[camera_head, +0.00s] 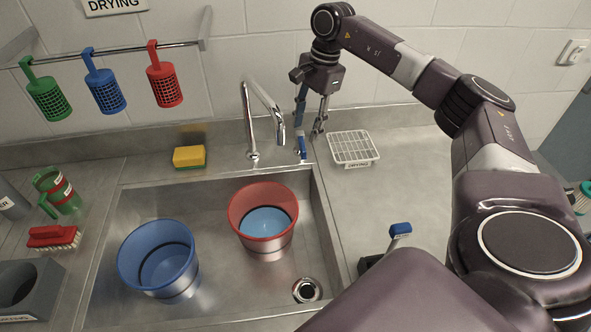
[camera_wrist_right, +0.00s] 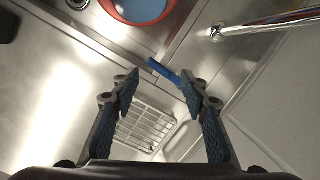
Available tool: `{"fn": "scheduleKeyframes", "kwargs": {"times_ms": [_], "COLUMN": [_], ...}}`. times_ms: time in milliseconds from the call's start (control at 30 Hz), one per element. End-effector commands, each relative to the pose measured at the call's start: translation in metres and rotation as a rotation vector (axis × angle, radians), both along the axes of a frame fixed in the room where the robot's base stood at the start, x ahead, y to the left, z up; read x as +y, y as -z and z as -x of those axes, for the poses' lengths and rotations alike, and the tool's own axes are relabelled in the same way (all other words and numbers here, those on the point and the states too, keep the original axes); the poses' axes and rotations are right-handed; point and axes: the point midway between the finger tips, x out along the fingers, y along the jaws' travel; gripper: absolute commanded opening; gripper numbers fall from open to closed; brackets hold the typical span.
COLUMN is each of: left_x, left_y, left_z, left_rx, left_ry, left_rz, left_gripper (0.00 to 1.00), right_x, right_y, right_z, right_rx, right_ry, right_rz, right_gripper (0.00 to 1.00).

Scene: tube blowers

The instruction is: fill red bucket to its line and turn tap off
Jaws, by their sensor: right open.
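The red bucket (camera_head: 239,205) stands upright in the sink with bluish water (camera_head: 265,221) inside. Its fill line cannot be made out clearly. The tap (camera_head: 266,98) rises behind the sink, its spout end over the back of the bucket. No stream is clearly visible. The tap's blue lever (camera_head: 302,149) shows at the right of its base. My right gripper (camera_head: 310,125) is open, pointing down just above the lever. In the right wrist view the blue lever (camera_wrist_right: 163,71) shows between and just beyond the open fingertips (camera_wrist_right: 158,88). My left gripper does not show.
A blue bucket (camera_head: 137,272) stands left in the sink (camera_head: 215,305). A yellow sponge (camera_head: 189,157) lies on the back ledge. A wire rack (camera_head: 353,147) is on the counter right of the lever. A blue-topped item (camera_head: 400,229) is partly hidden by my arm.

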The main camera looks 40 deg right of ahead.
Motion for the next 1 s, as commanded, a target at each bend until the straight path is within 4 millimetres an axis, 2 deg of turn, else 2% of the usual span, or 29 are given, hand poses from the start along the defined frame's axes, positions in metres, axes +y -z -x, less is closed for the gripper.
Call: {"fn": "scheduleKeyframes", "kwargs": {"times_ms": [33, 100, 200, 300, 467, 567, 800, 1000], "left_x": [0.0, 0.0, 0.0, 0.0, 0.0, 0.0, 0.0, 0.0], "left_y": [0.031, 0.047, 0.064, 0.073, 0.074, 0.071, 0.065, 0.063], "left_z": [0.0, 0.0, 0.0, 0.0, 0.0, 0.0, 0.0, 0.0], "left_rx": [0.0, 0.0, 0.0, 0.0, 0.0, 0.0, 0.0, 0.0], "left_ry": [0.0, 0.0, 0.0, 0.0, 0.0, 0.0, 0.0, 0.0], "left_rz": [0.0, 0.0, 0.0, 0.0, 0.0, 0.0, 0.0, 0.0], "left_gripper": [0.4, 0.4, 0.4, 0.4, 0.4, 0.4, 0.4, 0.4], "right_x": [-0.006, -0.011, -0.018, -0.022, -0.022, -0.018, -0.005, 0.001], "right_y": [0.016, 0.012, 0.005, -0.002, -0.005, 0.005, 0.041, 0.059], "right_z": [0.002, 0.005, 0.009, 0.013, 0.014, 0.012, 0.004, 0.0], "right_rx": [-0.003, -0.003, 0.003, 0.01, 0.019, 0.021, 0.021, 0.019], "right_ry": [0.105, 0.247, 0.406, 0.507, 0.562, 0.563, 0.562, 0.561], "right_rz": [-0.042, -0.1, -0.171, -0.218, -0.245, -0.244, -0.242, -0.243], "right_gripper": [0.48, 0.5, 0.5, 0.5, 0.5, 0.5, 0.5, 0.5]}}
